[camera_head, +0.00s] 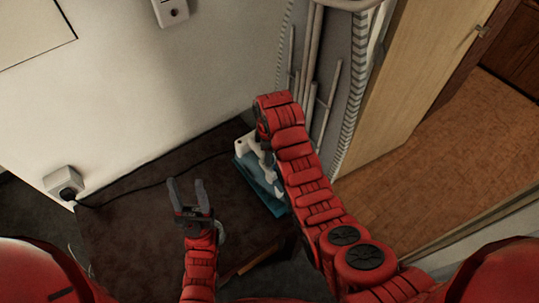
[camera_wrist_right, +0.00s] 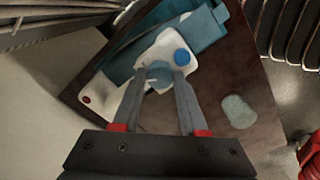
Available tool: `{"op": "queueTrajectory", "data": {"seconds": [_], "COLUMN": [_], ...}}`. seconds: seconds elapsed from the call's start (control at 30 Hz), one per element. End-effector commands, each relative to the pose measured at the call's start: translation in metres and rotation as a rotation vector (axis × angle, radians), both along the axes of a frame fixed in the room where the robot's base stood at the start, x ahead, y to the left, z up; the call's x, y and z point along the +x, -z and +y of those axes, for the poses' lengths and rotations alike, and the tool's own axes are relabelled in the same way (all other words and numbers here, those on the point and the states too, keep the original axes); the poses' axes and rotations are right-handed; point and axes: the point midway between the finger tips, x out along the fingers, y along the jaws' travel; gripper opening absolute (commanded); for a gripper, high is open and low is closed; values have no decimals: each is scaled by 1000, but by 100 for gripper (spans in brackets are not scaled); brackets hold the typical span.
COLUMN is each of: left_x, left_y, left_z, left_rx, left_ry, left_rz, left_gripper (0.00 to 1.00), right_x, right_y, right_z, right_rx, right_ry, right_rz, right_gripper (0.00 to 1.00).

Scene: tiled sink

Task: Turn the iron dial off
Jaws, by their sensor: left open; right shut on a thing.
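The iron (camera_head: 244,147) is white and sits on a folded teal cloth-like thing at the back of the dark table, partly hidden by my right arm. In the right wrist view the iron (camera_wrist_right: 148,57) shows a blue round part and a small red spot. Its grey-teal round dial (camera_wrist_right: 158,72) lies between the fingertips of my right gripper (camera_wrist_right: 158,78), which is shut on it. My left gripper (camera_head: 188,193) is open and empty above the table, left of the iron.
The dark table (camera_head: 130,190) is mostly bare on the left. A black cord runs across it to a wall socket (camera_head: 64,183). Pipes (camera_head: 310,60) stand behind the iron. A pale rounded thing (camera_wrist_right: 239,112) lies on the table. A door (camera_head: 415,75) is at right.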

Motion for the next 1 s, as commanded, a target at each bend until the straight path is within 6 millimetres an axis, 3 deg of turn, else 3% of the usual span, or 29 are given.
{"op": "queueTrajectory", "data": {"seconds": [0.6,0.63,0.7,0.8,1.0], "left_x": [0,0,0,0,0], "left_y": [0,0,0,0,0], "left_z": [0,0,0,0,0], "left_rx": [0,0,0,0,0], "left_ry": [0,0,0,0,0], "left_rz": [0,0,0,0,0], "left_gripper": [50,50,50,50,50], "right_x": [2,2,2,1,1], "right_y": [-2,-2,-1,-1,-1], "right_z": [1,1,1,1,1], "right_rx": [3,3,3,2,2], "right_ry": [-40,-40,-40,-39,-39], "right_rz": [-6,-6,-5,-4,-2], "right_gripper": [0,48,60,73,73]}}
